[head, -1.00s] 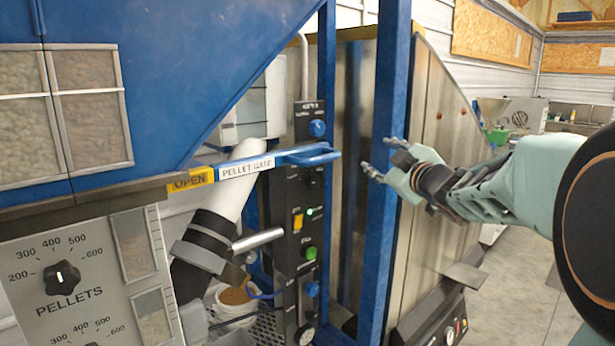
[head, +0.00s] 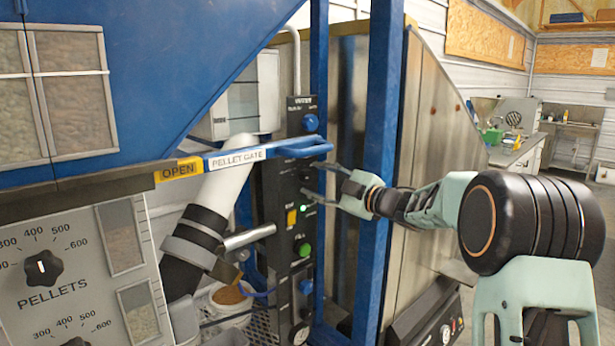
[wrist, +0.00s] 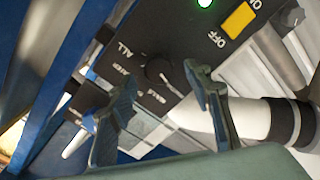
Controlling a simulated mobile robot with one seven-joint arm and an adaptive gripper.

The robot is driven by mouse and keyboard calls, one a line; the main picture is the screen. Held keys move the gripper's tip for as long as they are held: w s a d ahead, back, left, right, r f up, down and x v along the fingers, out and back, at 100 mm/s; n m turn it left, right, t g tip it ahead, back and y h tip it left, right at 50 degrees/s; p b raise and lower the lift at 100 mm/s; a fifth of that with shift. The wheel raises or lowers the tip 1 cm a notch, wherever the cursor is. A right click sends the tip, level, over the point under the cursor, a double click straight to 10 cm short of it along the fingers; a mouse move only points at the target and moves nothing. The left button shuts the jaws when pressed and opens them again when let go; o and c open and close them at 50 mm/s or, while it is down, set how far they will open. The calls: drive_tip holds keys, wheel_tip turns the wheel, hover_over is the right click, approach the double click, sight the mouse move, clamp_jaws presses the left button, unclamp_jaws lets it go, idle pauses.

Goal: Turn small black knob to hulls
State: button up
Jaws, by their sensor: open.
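The small black knob (wrist: 158,71) sits on the black control panel in the wrist view, with white labels beside it. One label reads ALL; the others are too small to read surely, and I cannot tell the knob's setting. My gripper (head: 312,180) is open in front of the panel (head: 276,215) in the head view, its fingers pointing left towards it. In the wrist view the fingertips (wrist: 160,82) lie on either side of the knob in the picture. I cannot tell whether they touch it. In the head view the knob is hard to make out behind the fingers.
A blue upright post (head: 382,140) stands close to my gripper. The blue pellet gate handle (head: 300,148) juts out just above it. A yellow switch (head: 292,217) and a green button (head: 303,249) are lower on the panel. A larger PELLETS knob (head: 42,267) is at left.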

sight(308, 177)
drive_tip(key=shift+x, duration=1.85)
drive_tip(key=c, duration=1.1)
drive_tip(key=shift+p, duration=0.3)
drive_tip(key=shift+c, duration=0.2)
drive_tip(key=shift+r, duration=0.1)
